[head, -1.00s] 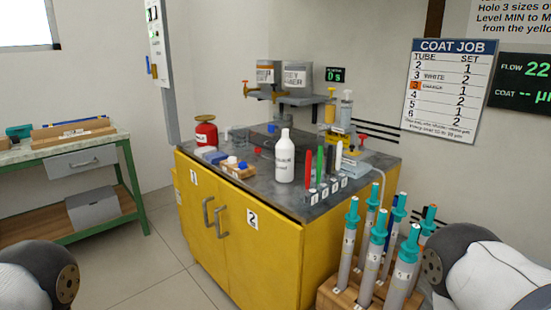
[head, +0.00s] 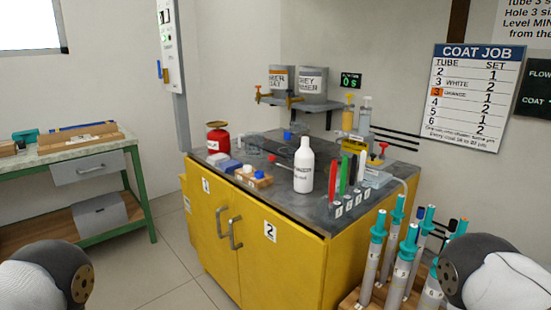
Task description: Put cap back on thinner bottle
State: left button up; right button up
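A white bottle (head: 303,165) with a printed label stands upright on the dark top of the yellow cabinet. Its narrow top is white; I cannot tell whether a cap is on it. A small wooden block (head: 255,177) in front of it holds a white piece (head: 248,168) and a blue piece (head: 260,175), which may be caps. Only rounded parts of my two arms show at the lower left and lower right corners. Neither gripper is in view.
The yellow cabinet (head: 232,240) has a red can (head: 217,139) at its back left and a rack of coloured markers (head: 345,172) right of the bottle. Several teal-capped tubes (head: 406,255) stand at its right side. A green-framed workbench (head: 125,144) stands left, with open floor between.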

aim_at(304, 166)
jog(key=i+j+z, duration=0.1)
jog(key=j, duration=0.25)
jog(key=i+j, duration=0.25)
jog(key=j, duration=0.15)
jog(key=i+j+z, duration=0.15)
jog(key=j, duration=0.25)
